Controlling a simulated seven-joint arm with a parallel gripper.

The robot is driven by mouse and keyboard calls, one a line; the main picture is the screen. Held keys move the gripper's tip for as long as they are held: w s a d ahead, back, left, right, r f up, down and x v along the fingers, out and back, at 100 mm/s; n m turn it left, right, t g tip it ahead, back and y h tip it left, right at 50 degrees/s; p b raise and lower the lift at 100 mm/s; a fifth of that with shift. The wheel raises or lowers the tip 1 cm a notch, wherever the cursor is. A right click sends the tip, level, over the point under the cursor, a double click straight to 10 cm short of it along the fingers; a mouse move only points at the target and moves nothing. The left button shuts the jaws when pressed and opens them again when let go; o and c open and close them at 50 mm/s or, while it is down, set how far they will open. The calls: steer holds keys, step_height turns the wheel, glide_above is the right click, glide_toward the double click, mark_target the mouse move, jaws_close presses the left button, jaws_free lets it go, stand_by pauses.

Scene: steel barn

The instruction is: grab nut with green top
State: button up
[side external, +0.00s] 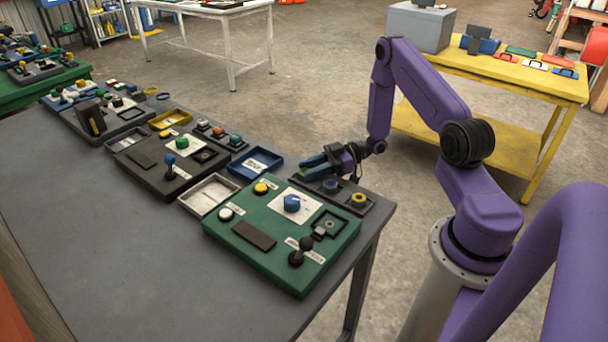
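My gripper (316,167) is low over the far end of a dark tray (345,190) behind the green control board, at the right edge of the grey table. Its two bluish fingers point left and look apart. A small greenish patch shows at the fingers; I cannot make out whether it is the green-topped nut, which the gripper may hide. In the same tray, a nut with a blue-grey top (331,185) and a nut with a yellow top (358,200) sit to the right of the fingers.
The green board (278,268) carries a blue knob (292,203), buttons and a black joystick (300,252). A blue tray (256,163) and an empty metal tray (207,195) lie left of my gripper. The table's front left is bare. A yellow table (475,130) stands behind my arm.

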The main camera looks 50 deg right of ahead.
steer(key=shift+c, duration=0.7)
steer(key=shift+r, duration=0.1)
